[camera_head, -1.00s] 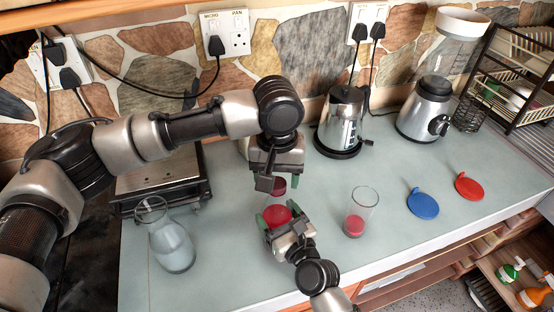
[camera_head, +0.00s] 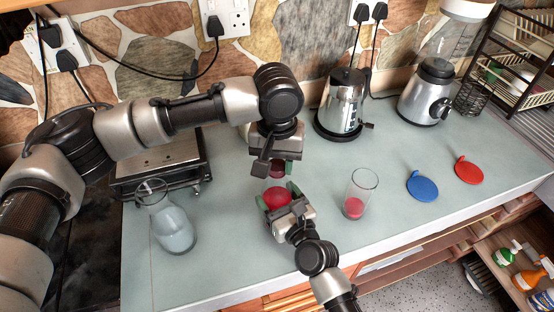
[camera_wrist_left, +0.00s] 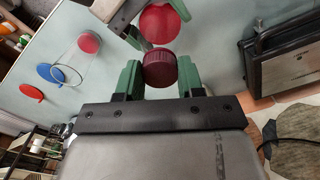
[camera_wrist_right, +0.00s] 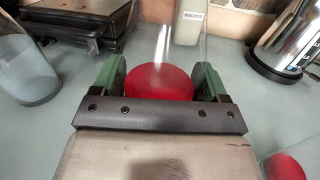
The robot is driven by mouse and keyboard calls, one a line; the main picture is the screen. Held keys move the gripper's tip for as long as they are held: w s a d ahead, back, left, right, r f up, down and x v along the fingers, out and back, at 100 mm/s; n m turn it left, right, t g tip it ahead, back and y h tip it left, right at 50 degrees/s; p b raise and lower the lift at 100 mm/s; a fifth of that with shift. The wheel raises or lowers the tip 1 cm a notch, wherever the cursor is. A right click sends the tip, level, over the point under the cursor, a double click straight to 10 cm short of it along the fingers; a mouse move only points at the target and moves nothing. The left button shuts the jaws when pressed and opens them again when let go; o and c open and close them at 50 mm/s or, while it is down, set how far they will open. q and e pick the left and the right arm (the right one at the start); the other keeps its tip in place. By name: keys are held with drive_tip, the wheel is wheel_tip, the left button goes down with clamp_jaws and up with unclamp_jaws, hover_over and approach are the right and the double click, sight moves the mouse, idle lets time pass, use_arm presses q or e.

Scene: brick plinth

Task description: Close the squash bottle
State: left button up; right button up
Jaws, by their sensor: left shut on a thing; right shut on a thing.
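The squash bottle (camera_head: 277,197) is clear with red squash low in it. It stands on the counter, and the right wrist view shows its red contents (camera_wrist_right: 158,82) and clear upper wall. My right gripper (camera_head: 278,201) is shut around its lower part. My left gripper (camera_head: 279,167) is shut on a dark red ribbed cap (camera_wrist_left: 160,68), directly above the bottle. The bottle's clear neck and mouth are hard to make out. I cannot tell whether the cap touches the mouth or sits on it.
A glass with red drink (camera_head: 357,195) stands to the right, with a blue lid (camera_head: 423,185) and a red lid (camera_head: 468,172) beyond. A jug of pale liquid (camera_head: 170,225) is at left. A kettle (camera_head: 342,105) and blender (camera_head: 428,95) stand behind.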

use_arm(q)
drive_tip(key=m, duration=0.5)
drive_tip(key=shift+m, duration=0.4)
drive_tip(key=m, duration=1.4)
drive_tip(key=shift+m, duration=0.4)
drive_tip(key=o, duration=1.1)
wheel_tip(320, 180, up, 12)
